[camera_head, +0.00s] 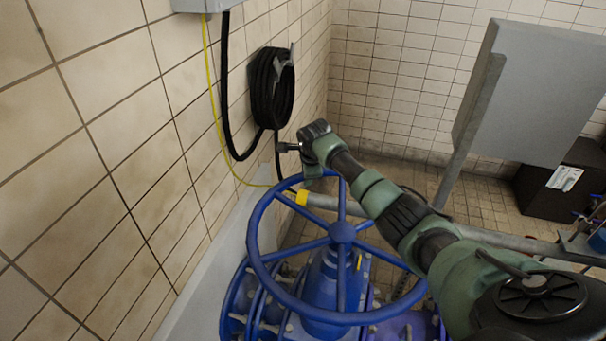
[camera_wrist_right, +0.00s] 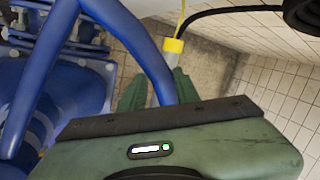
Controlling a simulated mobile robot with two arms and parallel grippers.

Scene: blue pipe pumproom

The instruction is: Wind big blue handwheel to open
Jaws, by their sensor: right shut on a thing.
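The big blue handwheel (camera_head: 342,232) lies roughly level on top of a blue valve body, with spokes running from its hub to the rim. My right arm comes in from the right and reaches over the wheel. My right gripper (camera_head: 308,178) is at the far part of the rim, mostly hidden by its own wrist in the head view. In the right wrist view, the green fingers of the gripper (camera_wrist_right: 158,88) are on either side of the blue rim (camera_wrist_right: 128,32), shut on it. My left gripper is in neither view.
A tiled wall (camera_head: 120,160) runs close along the left. A coiled black hose (camera_head: 271,88) hangs on it. A grey pipe with a yellow collar (camera_head: 299,197) passes just beyond the wheel. A grey cabinet (camera_head: 530,95) stands at the back right.

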